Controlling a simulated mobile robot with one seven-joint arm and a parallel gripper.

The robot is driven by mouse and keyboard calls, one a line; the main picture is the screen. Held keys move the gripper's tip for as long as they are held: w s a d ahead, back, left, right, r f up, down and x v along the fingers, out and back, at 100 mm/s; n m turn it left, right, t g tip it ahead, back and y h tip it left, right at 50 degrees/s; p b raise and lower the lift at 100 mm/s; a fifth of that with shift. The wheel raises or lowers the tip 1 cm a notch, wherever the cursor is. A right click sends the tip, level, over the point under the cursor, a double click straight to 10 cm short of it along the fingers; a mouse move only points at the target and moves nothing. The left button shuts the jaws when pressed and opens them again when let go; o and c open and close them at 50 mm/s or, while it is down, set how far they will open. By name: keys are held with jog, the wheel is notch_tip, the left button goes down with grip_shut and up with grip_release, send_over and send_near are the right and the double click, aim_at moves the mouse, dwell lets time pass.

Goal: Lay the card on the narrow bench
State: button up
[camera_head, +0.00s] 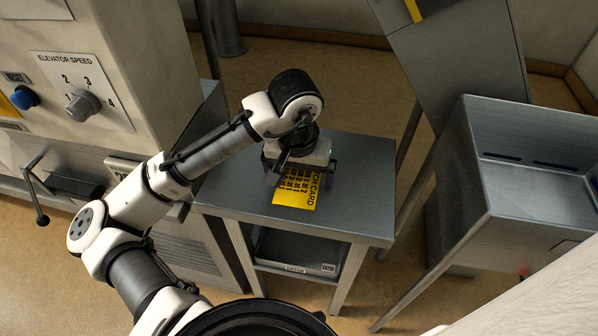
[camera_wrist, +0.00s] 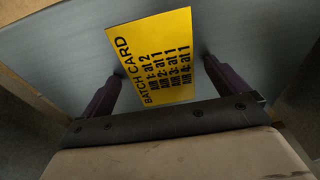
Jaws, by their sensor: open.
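The yellow batch card (camera_head: 297,190) lies flat, printed side up, on the grey top of the narrow bench (camera_head: 365,185). My gripper (camera_head: 302,172) is over the card's far part and hides some of it in the head view. In the wrist view the card (camera_wrist: 155,55) lies between and beyond the two dark fingers of my gripper (camera_wrist: 158,80). The fingers are wide apart, with gaps between them and the card's edges. How high the fingertips are above the bench top (camera_wrist: 235,35) is hard to tell.
A machine with an elevator speed dial (camera_head: 84,104), a blue button (camera_head: 25,97) and a crank (camera_head: 38,190) stands left of the bench. A grey metal bin (camera_head: 530,150) on legs stands at the right. A shelf with a tray (camera_head: 290,265) is under the bench top.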

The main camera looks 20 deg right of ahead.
aim_at(298, 189)
notch_tip(298, 189, up, 12)
jog(key=s+p, duration=0.1)
jog(key=shift+s+a+r, duration=0.15)
jog(key=shift+a, duration=0.25)
dwell(0.5)
